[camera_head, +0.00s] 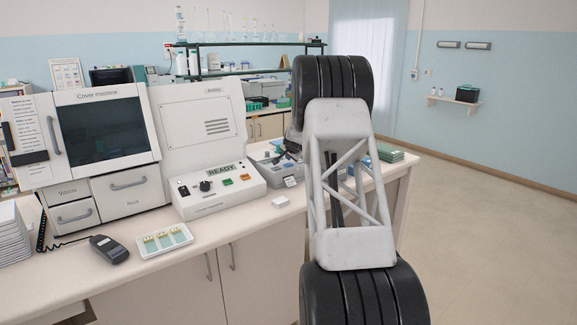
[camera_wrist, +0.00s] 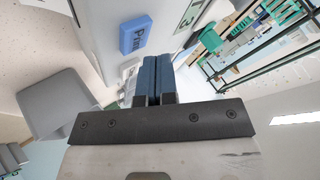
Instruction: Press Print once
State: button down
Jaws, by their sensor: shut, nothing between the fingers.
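The blue Print button (camera_wrist: 137,35) shows in the wrist view at the upper middle, on a pale device face. It carries the white lettering "Print". My gripper (camera_wrist: 157,60) is shut and empty, its two dark blue fingers side by side. The fingertips appear just below and right of the button in the picture; I cannot tell how far off they are in depth. In the head view my arm stands over the bench's right end and hides the fingertips. The Print button cannot be made out there.
A small display (camera_wrist: 190,14) showing a "3" lies beside the button. In the head view, a grey device (camera_head: 264,158) stands partly behind my arm. Left of it are a control box reading READY (camera_head: 222,190), the cover machine (camera_head: 100,135) and a slide tray (camera_head: 163,241).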

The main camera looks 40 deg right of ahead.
aim_at(290, 164)
jog(key=shift+r, duration=0.1)
jog(key=shift+r, duration=2.4)
